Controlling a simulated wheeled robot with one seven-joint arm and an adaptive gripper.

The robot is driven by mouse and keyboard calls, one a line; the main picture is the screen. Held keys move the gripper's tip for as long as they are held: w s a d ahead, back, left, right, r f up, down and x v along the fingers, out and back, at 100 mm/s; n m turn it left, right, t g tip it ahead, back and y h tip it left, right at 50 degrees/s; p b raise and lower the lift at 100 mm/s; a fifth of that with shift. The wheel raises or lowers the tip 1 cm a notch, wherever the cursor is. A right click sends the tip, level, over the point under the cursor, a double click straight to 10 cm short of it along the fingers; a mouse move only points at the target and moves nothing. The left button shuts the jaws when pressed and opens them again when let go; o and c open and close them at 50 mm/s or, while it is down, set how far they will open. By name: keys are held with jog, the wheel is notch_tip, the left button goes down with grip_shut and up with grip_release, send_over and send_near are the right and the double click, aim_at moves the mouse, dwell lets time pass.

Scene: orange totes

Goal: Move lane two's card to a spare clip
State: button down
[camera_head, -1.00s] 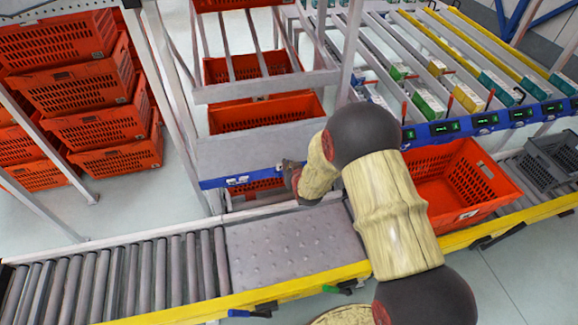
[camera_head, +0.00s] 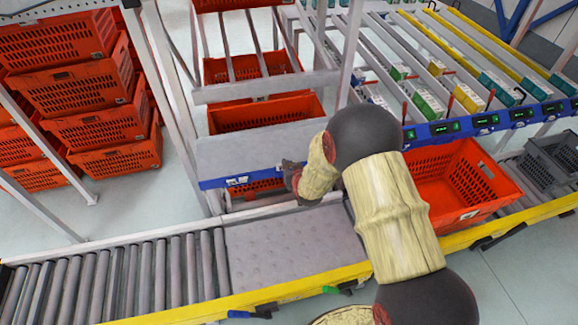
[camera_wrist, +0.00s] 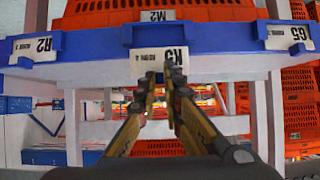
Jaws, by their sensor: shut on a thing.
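My gripper (camera_wrist: 174,72) is shut, its fingertips on the lower right of a white card marked K5 (camera_wrist: 150,60). It also shows in the head view (camera_head: 290,172), at the blue rail's front. The K5 card stands against the middle blue clip (camera_wrist: 131,35); whether it sits in the clip I cannot tell. A card marked R2 (camera_wrist: 35,47) is at the rail's left and one marked G5 (camera_wrist: 287,36) at its right. Which lane each belongs to is not clear.
The blue rail (camera_wrist: 90,68) spans the wrist view. Above it is an orange tote (camera_wrist: 220,10) with an M2 label. A roller conveyor (camera_head: 130,275) runs below my arm. An orange tote (camera_head: 440,212) stands on it to the right, beside a grey crate (camera_head: 545,160).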

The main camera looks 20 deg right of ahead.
jog(key=shift+f+b, duration=1.3)
jog(key=shift+f, duration=0.2)
jog(key=c, duration=1.8)
grip_release()
jog(key=shift+c, duration=0.2)
jog(key=shift+s, duration=0.1)
jog(key=v, duration=1.2)
